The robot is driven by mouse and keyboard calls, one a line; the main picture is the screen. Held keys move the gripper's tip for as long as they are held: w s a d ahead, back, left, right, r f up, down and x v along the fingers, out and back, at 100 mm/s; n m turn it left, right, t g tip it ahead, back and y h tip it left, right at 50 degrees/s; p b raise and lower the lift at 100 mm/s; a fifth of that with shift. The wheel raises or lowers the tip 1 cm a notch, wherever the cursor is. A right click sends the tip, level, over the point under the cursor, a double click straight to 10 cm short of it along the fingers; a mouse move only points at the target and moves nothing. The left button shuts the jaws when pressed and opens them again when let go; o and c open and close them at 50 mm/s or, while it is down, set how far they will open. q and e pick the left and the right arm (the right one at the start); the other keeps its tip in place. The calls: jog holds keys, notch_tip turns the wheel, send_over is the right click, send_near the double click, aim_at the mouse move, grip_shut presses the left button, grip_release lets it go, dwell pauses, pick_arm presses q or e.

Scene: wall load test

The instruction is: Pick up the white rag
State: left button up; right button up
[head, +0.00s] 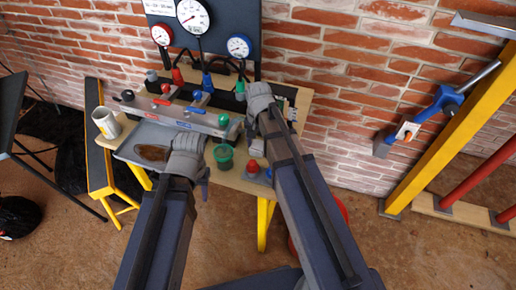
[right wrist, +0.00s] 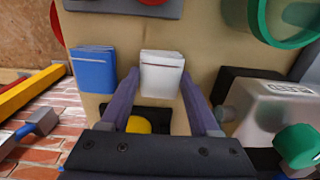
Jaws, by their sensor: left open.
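The white rag (right wrist: 161,74) is a folded, upright-looking block on the tan board in the right wrist view. My right gripper (right wrist: 160,80) is open, with one purple-grey finger on each side of the rag's lower part. Whether the fingers touch it I cannot tell. In the head view my right gripper (head: 260,101) is over the right part of the bench, and I cannot make out the rag there. My left gripper (head: 187,152) is over the grey tray (head: 130,151), beside a brown item; its fingers are mostly hidden.
A blue folded rag (right wrist: 95,68) lies left of the white one. A green cup (head: 223,157), a white mug (head: 106,122) and a grey manifold (head: 180,113) with coloured knobs stand on the bench. A gauge board (head: 215,20) rises behind.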

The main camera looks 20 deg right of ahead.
aim_at(258, 146)
jog(key=c, duration=0.8)
jog(key=shift+r, duration=0.1)
notch_tip(258, 146, up, 10)
jog(key=p, duration=1)
jog(key=o, duration=0.7)
jog(key=c, duration=0.5)
jog(key=shift+c, duration=0.2)
